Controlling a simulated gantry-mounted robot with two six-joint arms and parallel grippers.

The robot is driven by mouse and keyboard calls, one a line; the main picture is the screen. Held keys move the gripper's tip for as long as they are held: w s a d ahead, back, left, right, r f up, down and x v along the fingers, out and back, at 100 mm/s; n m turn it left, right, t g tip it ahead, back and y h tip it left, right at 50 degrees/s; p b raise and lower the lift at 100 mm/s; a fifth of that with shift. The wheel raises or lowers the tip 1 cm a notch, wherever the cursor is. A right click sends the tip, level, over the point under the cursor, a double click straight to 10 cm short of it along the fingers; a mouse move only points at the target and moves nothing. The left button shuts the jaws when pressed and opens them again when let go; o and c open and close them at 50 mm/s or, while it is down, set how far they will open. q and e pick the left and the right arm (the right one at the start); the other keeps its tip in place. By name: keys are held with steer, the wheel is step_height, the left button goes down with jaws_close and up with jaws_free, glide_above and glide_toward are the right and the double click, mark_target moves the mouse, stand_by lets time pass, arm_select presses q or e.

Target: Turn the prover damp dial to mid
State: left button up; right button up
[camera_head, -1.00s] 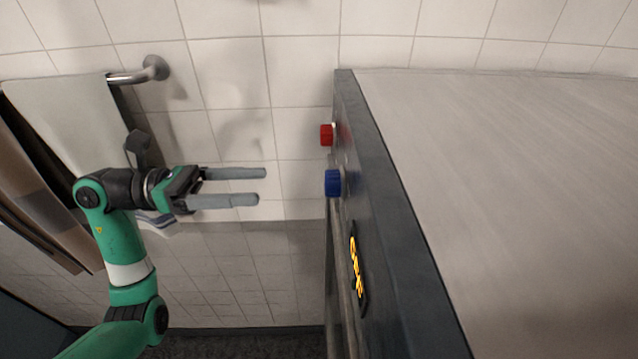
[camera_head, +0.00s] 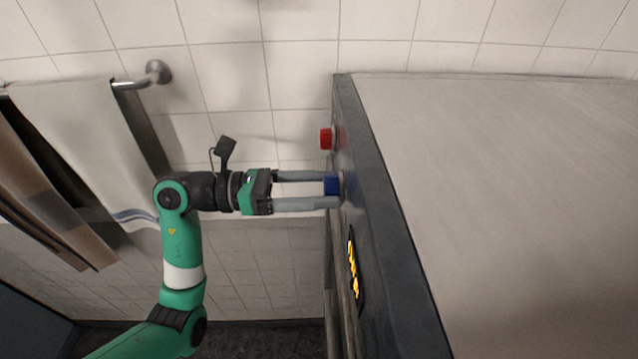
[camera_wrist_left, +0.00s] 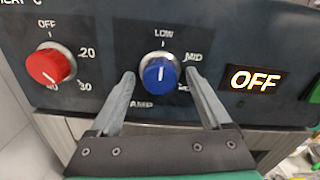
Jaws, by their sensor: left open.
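The blue damp dial (camera_head: 332,185) sticks out of the prover's dark front panel. In the left wrist view the blue dial (camera_wrist_left: 159,74) has LOW above it, MID to its upper right and a partly hidden label ending in AMP below. Its white mark appears to point up towards LOW. My left gripper (camera_head: 327,190) is open, with its two grey fingers on either side of the blue dial and the tips near the panel. I cannot tell whether the fingers touch the dial. My right gripper is not in view.
A red dial (camera_head: 326,138) with OFF, 20 and 30 marks sits beside the blue one. A lit display (camera_wrist_left: 254,80) reads OFF on the other side. The prover's broad top (camera_head: 500,170) is bare. A towel (camera_head: 75,145) hangs on a wall rail at the left.

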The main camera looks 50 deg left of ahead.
arm_select(q)
jaws_close()
stand_by(0.3)
steer(key=shift+m+b, duration=5.9)
steer(key=shift+b, duration=0.55)
steer(key=shift+r, duration=0.15)
